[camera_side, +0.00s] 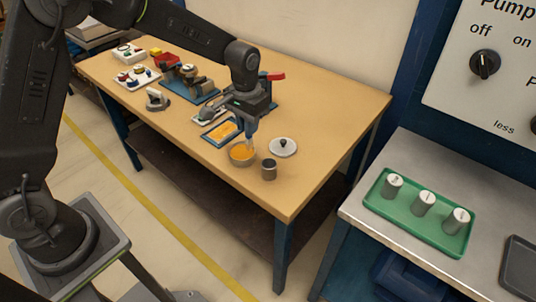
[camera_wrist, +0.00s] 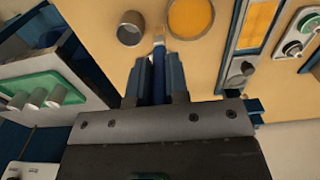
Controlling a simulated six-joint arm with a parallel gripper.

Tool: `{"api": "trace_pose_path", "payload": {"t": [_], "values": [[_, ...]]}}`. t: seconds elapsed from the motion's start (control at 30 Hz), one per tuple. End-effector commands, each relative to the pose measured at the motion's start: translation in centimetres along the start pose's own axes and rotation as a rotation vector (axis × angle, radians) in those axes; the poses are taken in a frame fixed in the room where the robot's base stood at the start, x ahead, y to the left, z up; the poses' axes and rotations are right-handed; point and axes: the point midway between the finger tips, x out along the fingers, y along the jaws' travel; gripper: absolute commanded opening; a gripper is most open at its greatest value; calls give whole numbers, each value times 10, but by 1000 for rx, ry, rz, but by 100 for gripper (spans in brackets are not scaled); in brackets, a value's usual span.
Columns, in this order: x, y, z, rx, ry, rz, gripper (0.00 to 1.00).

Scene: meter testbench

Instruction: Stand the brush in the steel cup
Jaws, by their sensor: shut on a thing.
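The steel cup (camera_side: 268,171) stands upright near the table's front edge; in the wrist view it is the round grey cup (camera_wrist: 131,38) at the top. My gripper (camera_side: 251,125) is shut on the blue handle of the brush (camera_wrist: 158,68). The brush points down, with its pale tip (camera_wrist: 158,39) between the cup and a bowl of orange stuff (camera_wrist: 190,17) in the wrist view. In the side view the tip overlaps the right side of the bowl (camera_side: 242,161); whether it touches the bowl is unclear. The brush is outside the cup.
A round lid with a knob (camera_side: 283,149) lies right of the bowl. A blue tray with an orange pad (camera_side: 222,132) lies behind it. Several fixtures and small parts crowd the table's far left. The table (camera_side: 325,125) is clear on the right. A green tray (camera_side: 412,233) holds 3 cylinders.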

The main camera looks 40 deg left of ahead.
Motion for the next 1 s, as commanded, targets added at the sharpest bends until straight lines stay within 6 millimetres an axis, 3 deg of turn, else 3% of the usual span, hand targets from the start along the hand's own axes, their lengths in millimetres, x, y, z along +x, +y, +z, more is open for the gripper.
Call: {"api": "trace_pose_path", "payload": {"t": [0.1, 0.3, 0.57, 0.8, 1.0], "values": [[16, 26, -6, 5, -3, 0, 0], [31, 51, -13, 2, 0, 0, 0], [40, 54, -14, 1, -2, 0, 0], [72, 54, -14, 1, -3, -1, 0], [74, 54, -14, 1, 1, 0, 0]]}}
